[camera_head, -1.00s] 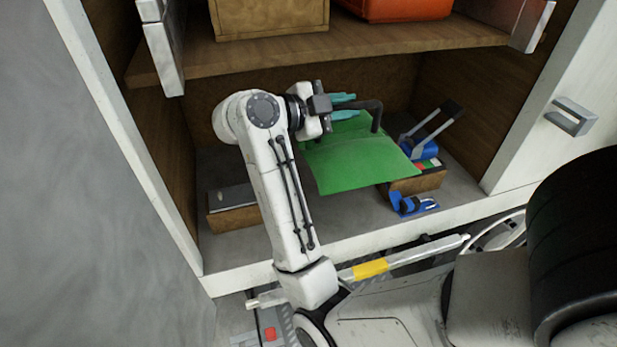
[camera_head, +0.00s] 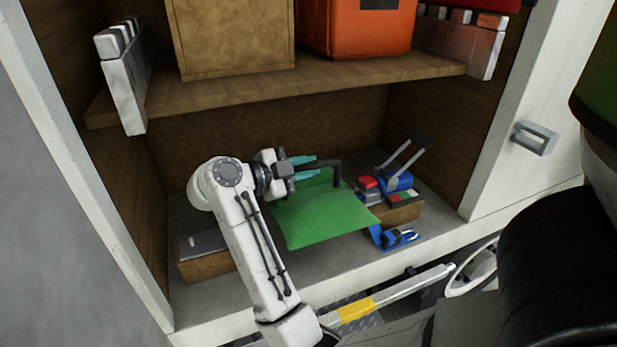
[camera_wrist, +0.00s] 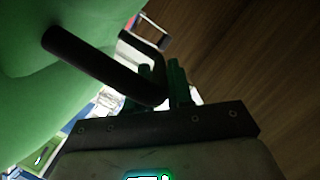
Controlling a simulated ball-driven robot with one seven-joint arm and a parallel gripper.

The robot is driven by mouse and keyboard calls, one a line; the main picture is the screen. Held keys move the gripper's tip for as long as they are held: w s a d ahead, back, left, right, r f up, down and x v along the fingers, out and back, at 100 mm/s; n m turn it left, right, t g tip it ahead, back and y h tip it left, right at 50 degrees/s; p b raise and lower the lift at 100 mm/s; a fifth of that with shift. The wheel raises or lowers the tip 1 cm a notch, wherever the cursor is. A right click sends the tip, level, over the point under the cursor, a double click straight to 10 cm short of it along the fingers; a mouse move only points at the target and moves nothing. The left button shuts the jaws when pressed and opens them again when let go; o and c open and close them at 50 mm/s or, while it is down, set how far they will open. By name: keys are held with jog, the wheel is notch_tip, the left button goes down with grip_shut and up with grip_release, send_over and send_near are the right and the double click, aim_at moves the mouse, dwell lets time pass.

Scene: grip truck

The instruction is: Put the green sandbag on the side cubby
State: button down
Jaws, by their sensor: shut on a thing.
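The green sandbag (camera_head: 322,217) has a dark handle (camera_head: 325,169) on its upper side. My gripper (camera_head: 305,168), with teal fingers, is shut on that handle and holds the bag inside the lower compartment of the side cubby (camera_head: 280,120). In the wrist view the bag (camera_wrist: 50,110) fills the left side, and the handle runs to the fingers (camera_wrist: 162,88). The bag hides part of the compartment floor; I cannot tell whether its underside touches anything.
A wooden box with blue and red tools (camera_head: 400,212) stands right of the bag, with a blue tool (camera_head: 393,237) in front. Another wooden box (camera_head: 205,264) is at left. The shelf (camera_head: 340,77) above carries a tan box (camera_head: 232,38) and an orange case (camera_head: 356,28).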

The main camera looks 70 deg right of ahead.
jog(key=w+d, duration=0.1)
jog(key=w+d+f, duration=0.1)
jog(key=w+d, duration=0.1)
jog(key=w, duration=0.1)
jog(key=shift+w+d+f, duration=0.1)
jog(key=shift+d+f, duration=0.05)
jog(key=shift+f, duration=0.2)
jog(key=w+d+f, duration=0.2)
jog(key=f, duration=0.1)
jog(key=w+f, duration=0.1)
jog(key=f, duration=0.1)
jog(key=shift+w+d+f, duration=0.1)
jog(key=shift+w+d, duration=0.2)
jog(key=shift+d, duration=0.1)
jog(key=shift+w+d+f, duration=0.15)
jog(key=shift+f, duration=0.25)
jog(key=shift+w+d+f, duration=0.1)
jog(key=shift+f, duration=0.25)
jog(key=shift+a+f+p, duration=0.1)
jog(key=shift+f+p, duration=0.25)
jog(key=shift+f, duration=0.9)
jog(key=c, duration=1.3)
grip_release()
jog(key=shift+f, duration=0.3)
jog(key=shift+c, duration=0.2)
jog(key=o, duration=0.3)
jog(key=shift+o, duration=0.2)
